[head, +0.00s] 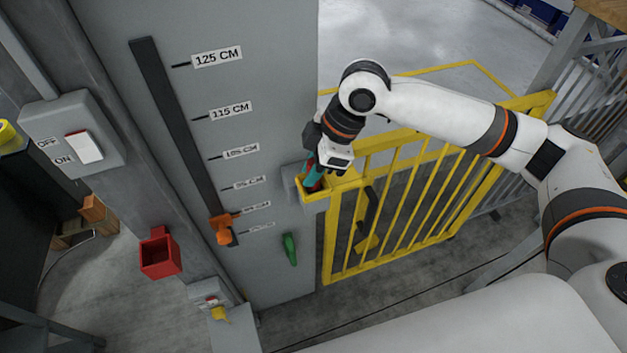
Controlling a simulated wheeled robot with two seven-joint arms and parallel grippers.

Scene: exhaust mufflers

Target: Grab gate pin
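The yellow barred gate (331,240) stands right of the grey panel, with a yellow latch bracket (345,183) at its upper left corner. My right gripper (316,180) points down at this bracket, beside the panel's edge. A small teal and red part (312,177) shows at the fingertips; it may be the gate pin, but the gripper hides most of it. I cannot tell whether the fingers are closed on it. My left gripper is not in view.
The panel (277,100) carries a height scale with a dark rail (180,130) and an orange slider (222,229). A green handle (289,248) is below the bracket. A red box (160,254) and a wall switch (84,146) are at left. Open floor lies beyond the gate.

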